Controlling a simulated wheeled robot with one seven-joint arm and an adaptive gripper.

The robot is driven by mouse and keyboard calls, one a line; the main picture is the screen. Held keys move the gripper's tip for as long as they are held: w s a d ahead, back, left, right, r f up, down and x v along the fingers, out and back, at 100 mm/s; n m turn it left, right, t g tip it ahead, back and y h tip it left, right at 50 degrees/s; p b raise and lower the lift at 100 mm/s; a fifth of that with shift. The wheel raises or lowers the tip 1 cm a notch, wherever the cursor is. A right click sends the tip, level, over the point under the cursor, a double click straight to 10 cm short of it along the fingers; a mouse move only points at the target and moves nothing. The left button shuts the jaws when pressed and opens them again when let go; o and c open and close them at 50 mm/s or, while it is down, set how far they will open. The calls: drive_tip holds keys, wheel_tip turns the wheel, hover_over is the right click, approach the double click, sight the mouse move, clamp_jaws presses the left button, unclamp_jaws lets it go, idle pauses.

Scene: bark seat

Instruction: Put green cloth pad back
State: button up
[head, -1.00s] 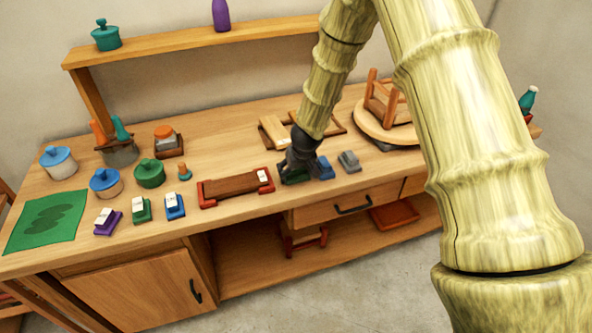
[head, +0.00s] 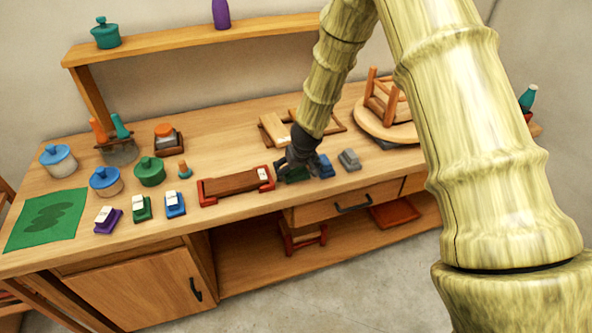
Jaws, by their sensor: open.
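A small dark green pad (head: 293,175) lies on the workbench near its front edge, between the red-ended wooden rack and a blue pad. My gripper (head: 298,171) is open just above and around the green pad, partly hiding it. I cannot tell whether the fingers touch it. The blue pad (head: 325,168) sits close to the right finger. A grey pad (head: 349,160) is farther right.
The wooden rack with red ends (head: 232,186) stands close on the left. A light wooden block (head: 273,131) and a frame are behind the gripper. A round board with an upturned stool (head: 385,103) is at right. A green sheet (head: 46,220) lies far left.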

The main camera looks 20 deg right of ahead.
drive_tip(key=b+v, duration=0.2)
drive_tip(key=v, duration=1)
drive_tip(key=s+d+f+g+h, duration=0.1)
drive_tip(key=s+f+g, duration=0.1)
drive_tip(key=s+f, duration=1.25)
drive_tip(key=s+d+f+g+h, duration=0.1)
drive_tip(key=s+d+f+g, duration=0.1)
drive_tip(key=s+f, duration=1.3)
drive_tip(key=s+a+f+y, duration=0.1)
drive_tip(key=s, duration=0.6)
drive_tip(key=s+a+f, duration=0.2)
drive_tip(key=s, duration=0.5)
drive_tip(key=shift+s+a+m+y, duration=0.15)
drive_tip(key=shift+s+m+y, duration=0.05)
drive_tip(key=shift+m+y, duration=0.2)
